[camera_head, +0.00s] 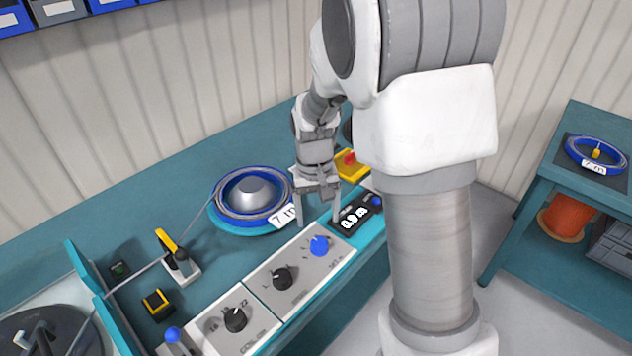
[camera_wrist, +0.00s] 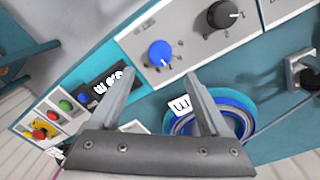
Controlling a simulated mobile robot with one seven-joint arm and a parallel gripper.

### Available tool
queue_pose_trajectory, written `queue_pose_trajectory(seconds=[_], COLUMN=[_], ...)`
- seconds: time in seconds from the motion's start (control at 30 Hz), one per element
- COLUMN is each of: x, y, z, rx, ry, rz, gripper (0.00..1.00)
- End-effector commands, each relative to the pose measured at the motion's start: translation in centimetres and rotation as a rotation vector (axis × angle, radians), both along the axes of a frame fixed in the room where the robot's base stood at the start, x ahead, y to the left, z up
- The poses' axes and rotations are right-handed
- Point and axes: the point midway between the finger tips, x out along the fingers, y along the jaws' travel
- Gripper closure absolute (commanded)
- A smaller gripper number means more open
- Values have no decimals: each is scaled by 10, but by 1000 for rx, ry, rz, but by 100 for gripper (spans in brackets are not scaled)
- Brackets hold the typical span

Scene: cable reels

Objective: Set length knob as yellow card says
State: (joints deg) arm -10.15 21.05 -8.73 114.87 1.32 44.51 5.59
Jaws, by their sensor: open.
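The panel's blue knob (camera_head: 319,246), with a small dial around it, is beside lettering that looks like "SET m"; its pointer setting is too small to read. It also shows in the wrist view (camera_wrist: 160,53). My gripper (camera_head: 318,218) is open and empty, pointing down above the panel. In the wrist view its fingertips (camera_wrist: 163,77) lie either side of the blue knob's lower edge in the picture, without visible contact. A display (camera_head: 355,215) beside the knob seems to read 0.0 m. No yellow card can be made out; white "7 m" cards (camera_head: 285,215) show instead.
Two black knobs (camera_head: 281,278) (camera_head: 235,319) sit left of the blue one. A blue cable reel (camera_head: 222,214) stands behind the panel. A yellow box with a red button (camera_head: 350,165) is behind my gripper. Another reel (camera_head: 572,153) lies on the right-hand table.

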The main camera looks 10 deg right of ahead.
Motion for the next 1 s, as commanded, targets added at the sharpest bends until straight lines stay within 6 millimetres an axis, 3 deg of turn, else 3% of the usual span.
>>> queue_pose_trajectory(seconds=[0.03, 0.2, 0.4, 1.0], x=[1, 1, 1, 0], y=[1, 2, 3, 3], z=[16, 54, 81, 89], rx=[1, 1, 0, 0], ry=[-5, -5, -3, 0], rz=[0, 1, 1, 0], gripper=[20, 20, 20, 20])
